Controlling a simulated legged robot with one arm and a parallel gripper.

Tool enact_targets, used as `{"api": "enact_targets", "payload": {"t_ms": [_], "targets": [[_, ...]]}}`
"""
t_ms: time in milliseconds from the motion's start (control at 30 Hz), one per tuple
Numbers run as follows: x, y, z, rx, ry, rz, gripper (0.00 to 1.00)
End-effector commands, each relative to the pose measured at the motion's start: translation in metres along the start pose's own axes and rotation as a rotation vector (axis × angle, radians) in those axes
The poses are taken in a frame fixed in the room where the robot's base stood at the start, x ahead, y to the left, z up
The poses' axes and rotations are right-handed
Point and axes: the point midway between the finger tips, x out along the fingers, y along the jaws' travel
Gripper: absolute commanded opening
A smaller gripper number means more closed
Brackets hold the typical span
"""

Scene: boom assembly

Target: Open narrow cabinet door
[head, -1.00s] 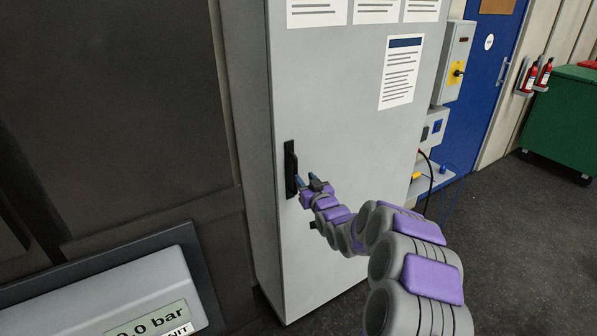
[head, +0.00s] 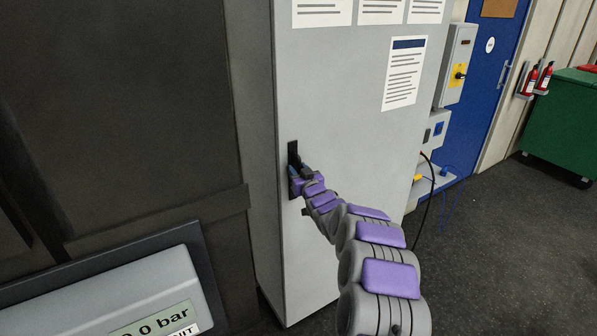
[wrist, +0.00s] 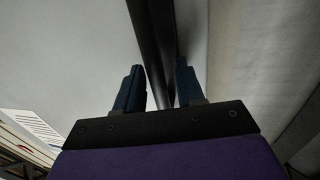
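The narrow grey cabinet door (head: 345,110) stands upright and looks closed, with papers on its upper part. Its black handle (head: 293,152) is near the door's left edge, partly hidden by my gripper. My gripper (head: 299,170) is at the handle. In the wrist view, my gripper's two dark blue fingers (wrist: 158,88) are apart, with the black handle bar (wrist: 152,45) running between them. A gap shows between the left finger and the bar. The right finger is close to the bar; I cannot tell if it touches.
A dark panel wall (head: 120,100) is left of the cabinet. A gauge unit (head: 120,295) reading bar is at the lower left. Wall boxes with a hanging cable, a blue door (head: 492,75), fire extinguishers (head: 536,78) and a green bin (head: 565,120) are to the right. Dark floor (head: 490,240) is clear there.

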Motion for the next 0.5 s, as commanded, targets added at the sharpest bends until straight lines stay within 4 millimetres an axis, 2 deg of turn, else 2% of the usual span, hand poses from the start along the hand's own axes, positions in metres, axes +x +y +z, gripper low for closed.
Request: {"api": "enact_targets", "payload": {"t_ms": [67, 400, 500], "targets": [[0.0, 0.0001, -0.0002, 0.0, 0.0, 0.0, 0.38], [-0.001, 0.0015, -0.0012, 0.001, 0.002, 0.0, 0.06], [-0.0005, 0.0008, -0.0012, 0.0, 0.002, 0.0, 0.0]]}}
